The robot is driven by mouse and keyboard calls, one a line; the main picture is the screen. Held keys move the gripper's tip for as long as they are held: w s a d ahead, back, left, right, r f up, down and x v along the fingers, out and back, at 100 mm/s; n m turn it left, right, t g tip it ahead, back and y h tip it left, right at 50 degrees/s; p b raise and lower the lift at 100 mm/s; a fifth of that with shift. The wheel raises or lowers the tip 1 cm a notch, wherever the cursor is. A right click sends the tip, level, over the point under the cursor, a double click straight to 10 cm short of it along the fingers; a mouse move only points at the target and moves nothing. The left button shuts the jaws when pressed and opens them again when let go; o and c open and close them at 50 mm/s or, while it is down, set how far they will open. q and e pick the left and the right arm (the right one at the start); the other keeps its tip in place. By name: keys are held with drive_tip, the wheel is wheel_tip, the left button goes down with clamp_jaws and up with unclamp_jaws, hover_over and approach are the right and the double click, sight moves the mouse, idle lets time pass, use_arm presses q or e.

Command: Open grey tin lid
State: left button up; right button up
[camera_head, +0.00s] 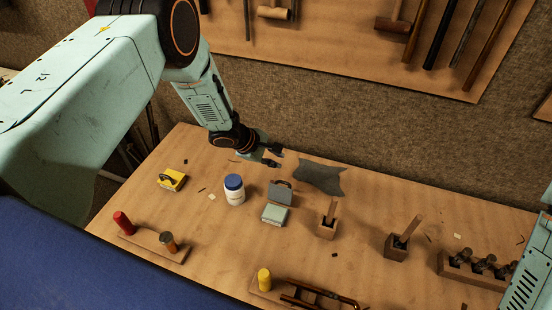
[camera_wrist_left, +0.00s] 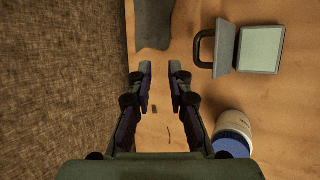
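The grey tin (camera_head: 275,215) sits near the middle of the bench, its pale green inside or upper face showing. Its grey lid (camera_head: 281,194), with a dark loop handle, stands swung back on the far side of the tin, so the tin looks open. In the left wrist view the tin (camera_wrist_left: 260,49) and lid (camera_wrist_left: 226,50) are at upper right, the handle pointing left. My left gripper (camera_head: 277,157) is open and empty above the back of the bench, beyond the lid and apart from it. It also shows in the left wrist view (camera_wrist_left: 162,69). My right gripper is out of view.
A white jar with a blue cap (camera_head: 234,190) stands left of the tin. A dark grey sheet (camera_head: 320,177) lies behind it to the right. A yellow box (camera_head: 172,180) is farther left. Wooden holders (camera_head: 327,228) stand to the right. Tools hang on the wall board (camera_head: 330,45).

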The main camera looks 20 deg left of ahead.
use_arm(q)
drive_tip(key=shift+w+f, duration=0.1)
drive_tip(key=shift+a, duration=0.1)
drive_tip(key=shift+s, duration=0.2)
drive_tip(key=v, duration=1.2)
idle(0.4)
drive_tip(key=shift+a, duration=0.1)
